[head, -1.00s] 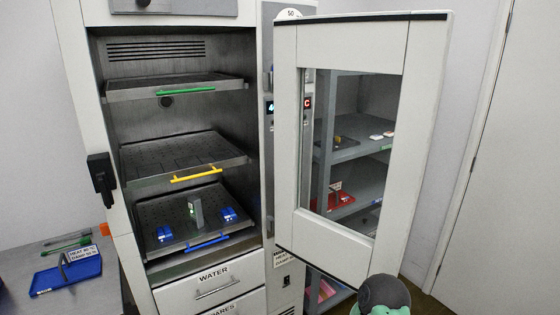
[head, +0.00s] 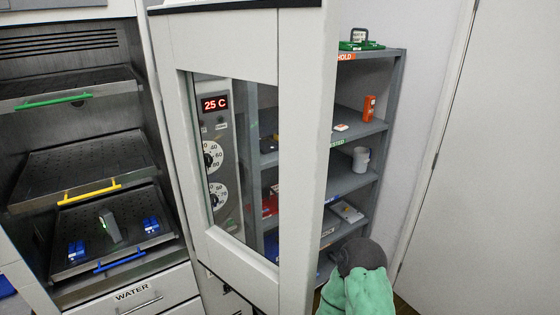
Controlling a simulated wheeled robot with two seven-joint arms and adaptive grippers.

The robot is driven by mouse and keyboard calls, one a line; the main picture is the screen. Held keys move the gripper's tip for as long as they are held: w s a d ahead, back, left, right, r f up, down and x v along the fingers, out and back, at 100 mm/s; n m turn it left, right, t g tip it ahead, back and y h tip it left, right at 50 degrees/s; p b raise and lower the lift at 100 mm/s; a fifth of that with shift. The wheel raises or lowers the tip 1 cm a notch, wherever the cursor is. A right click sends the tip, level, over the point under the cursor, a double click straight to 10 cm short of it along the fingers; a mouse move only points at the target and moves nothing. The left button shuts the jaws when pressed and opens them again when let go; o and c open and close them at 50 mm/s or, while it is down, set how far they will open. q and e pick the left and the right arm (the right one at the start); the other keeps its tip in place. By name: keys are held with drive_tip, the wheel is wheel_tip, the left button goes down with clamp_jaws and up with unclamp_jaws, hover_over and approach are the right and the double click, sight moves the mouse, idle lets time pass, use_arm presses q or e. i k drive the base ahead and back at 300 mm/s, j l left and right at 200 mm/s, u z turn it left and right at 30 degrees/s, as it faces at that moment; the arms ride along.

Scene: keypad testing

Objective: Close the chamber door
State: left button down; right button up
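The chamber door (head: 305,150) is a white frame with a glass window (head: 232,160), standing open in the middle of the head view. The open chamber (head: 60,130) is to its left. Its shelves have a green handle (head: 54,101), a yellow handle (head: 89,193) and a blue handle (head: 120,261). A small grey block and blue pieces sit on the lowest shelf. Neither gripper is in view. A teal and dark grey part of my own arm shows at the bottom, just right of the door's lower edge; I cannot tell whether it touches the door.
A grey shelf rack (head: 395,95) stands behind the door, holding an orange item (head: 369,108), a white mug (head: 361,159) and a green case (head: 361,44). A panel reading 25 C (head: 215,103) shows through the glass. A drawer marked WATER (head: 140,295) is below the chamber.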

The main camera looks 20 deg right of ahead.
sight(290, 46)
drive_tip(key=i+l+u, duration=0.2)
drive_tip(key=l, duration=0.25)
drive_tip(key=i+l+u, duration=0.2)
drive_tip(key=l, duration=0.25)
drive_tip(key=l+u, duration=0.2)
drive_tip(key=l, duration=0.3)
